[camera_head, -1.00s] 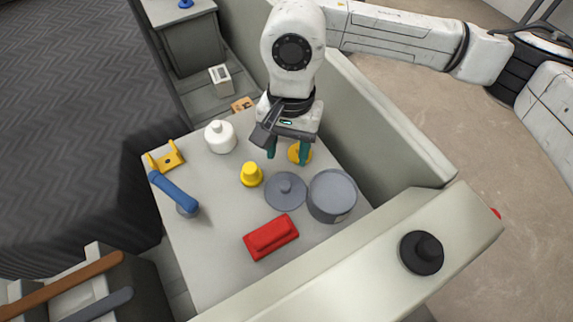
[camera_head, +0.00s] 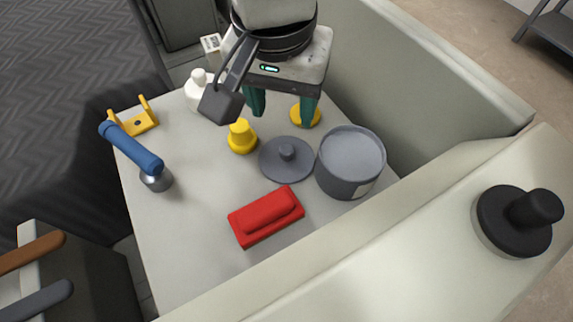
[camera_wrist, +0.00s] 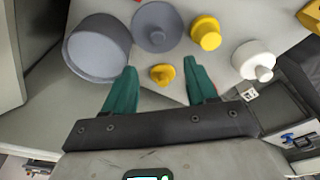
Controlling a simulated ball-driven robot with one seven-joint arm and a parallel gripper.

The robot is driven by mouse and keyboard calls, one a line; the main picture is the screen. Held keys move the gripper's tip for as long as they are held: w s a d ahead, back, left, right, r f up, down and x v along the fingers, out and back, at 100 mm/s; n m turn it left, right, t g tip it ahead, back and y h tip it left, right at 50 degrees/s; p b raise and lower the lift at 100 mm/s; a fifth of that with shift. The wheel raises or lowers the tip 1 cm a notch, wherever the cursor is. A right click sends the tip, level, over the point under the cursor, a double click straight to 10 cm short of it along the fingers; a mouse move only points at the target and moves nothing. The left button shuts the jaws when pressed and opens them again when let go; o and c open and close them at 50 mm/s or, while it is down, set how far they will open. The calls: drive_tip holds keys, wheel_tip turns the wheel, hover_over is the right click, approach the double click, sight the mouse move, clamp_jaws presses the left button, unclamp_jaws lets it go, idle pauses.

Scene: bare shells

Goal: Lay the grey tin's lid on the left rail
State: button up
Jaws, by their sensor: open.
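The grey tin (camera_head: 333,181) stands at the right side of the light tabletop. It also shows in the wrist view (camera_wrist: 97,70). Its lid, a flat grey disc with a knob (camera_head: 287,165), lies on the tabletop just left of the tin; the wrist view shows it too (camera_wrist: 157,28). My gripper (camera_head: 282,108) is open and empty, pointing down behind the lid. In the wrist view, a small yellow knobbed piece (camera_wrist: 163,74) shows between the fingers (camera_wrist: 160,80). I cannot tell which edge is the left rail.
A red block (camera_head: 266,215), a yellow knobbed piece (camera_head: 242,138), a white bottle (camera_head: 198,92), a yellow bracket (camera_head: 140,122) and a blue-handled tool (camera_head: 130,146) share the tabletop. A black knobbed disc (camera_head: 512,222) sits on the broad pale ledge (camera_head: 400,245). A wall (camera_head: 430,95) stands behind the tin.

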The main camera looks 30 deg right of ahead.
hover_over(286, 149)
wheel_tip(286, 149, down, 6)
drive_tip(key=shift+a+r, duration=0.1)
drive_tip(key=shift+r, duration=0.15)
wheel_tip(286, 149, down, 4)
drive_tip(key=shift+s+f+p, duration=0.1)
drive_tip(key=shift+p, duration=0.45)
drive_tip(key=shift+f, duration=0.55)
drive_tip(key=shift+c, duration=0.4)
clamp_jaws()
